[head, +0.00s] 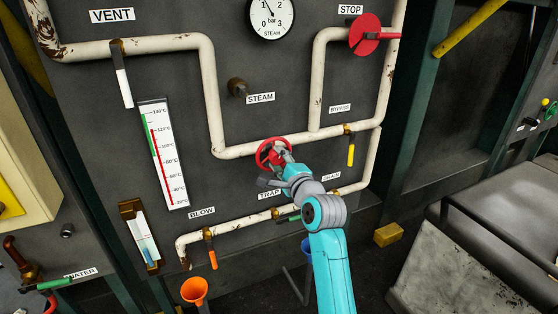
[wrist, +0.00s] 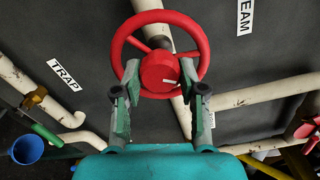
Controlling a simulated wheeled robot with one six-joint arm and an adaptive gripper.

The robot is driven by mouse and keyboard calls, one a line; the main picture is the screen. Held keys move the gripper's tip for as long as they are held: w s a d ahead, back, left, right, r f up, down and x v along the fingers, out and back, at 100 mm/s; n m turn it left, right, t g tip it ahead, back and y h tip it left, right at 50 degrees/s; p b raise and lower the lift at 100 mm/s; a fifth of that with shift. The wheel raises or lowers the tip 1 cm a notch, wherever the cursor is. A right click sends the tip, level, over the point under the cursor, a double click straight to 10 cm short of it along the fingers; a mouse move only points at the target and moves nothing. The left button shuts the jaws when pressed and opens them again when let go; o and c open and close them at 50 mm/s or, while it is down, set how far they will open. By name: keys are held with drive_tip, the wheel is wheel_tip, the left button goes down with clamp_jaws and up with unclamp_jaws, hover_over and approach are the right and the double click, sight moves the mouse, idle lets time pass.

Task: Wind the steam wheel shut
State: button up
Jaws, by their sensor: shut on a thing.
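The red steam wheel (head: 263,153) sits on the white pipe run, below the STEAM label (head: 260,98). In the wrist view the wheel (wrist: 194,30) faces me, with a round red hub and a white pointer mark on the hub. My gripper (head: 284,163) reaches it from below right. In the wrist view the two fingers of my gripper (wrist: 160,92) stand on either side of the hub's lower part, shut on the wheel. My gripper hides part of the wheel's lower right in the head view.
A yellow-handled bypass valve (head: 351,154) stands close right of my gripper. A green-handled trap valve (head: 288,218) and an orange-handled blow valve (head: 209,245) lie lower. A red stop disc (head: 364,34) is upper right. A pressure gauge (head: 271,15) is above.

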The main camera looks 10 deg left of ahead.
drive_tip(key=m, duration=0.6)
drive_tip(key=shift+f, duration=0.15)
drive_tip(key=m, duration=0.5)
drive_tip(key=shift+m, duration=0.4)
drive_tip(key=o, duration=1.1)
drive_tip(key=shift+o, duration=0.2)
drive_tip(key=v, duration=1.2)
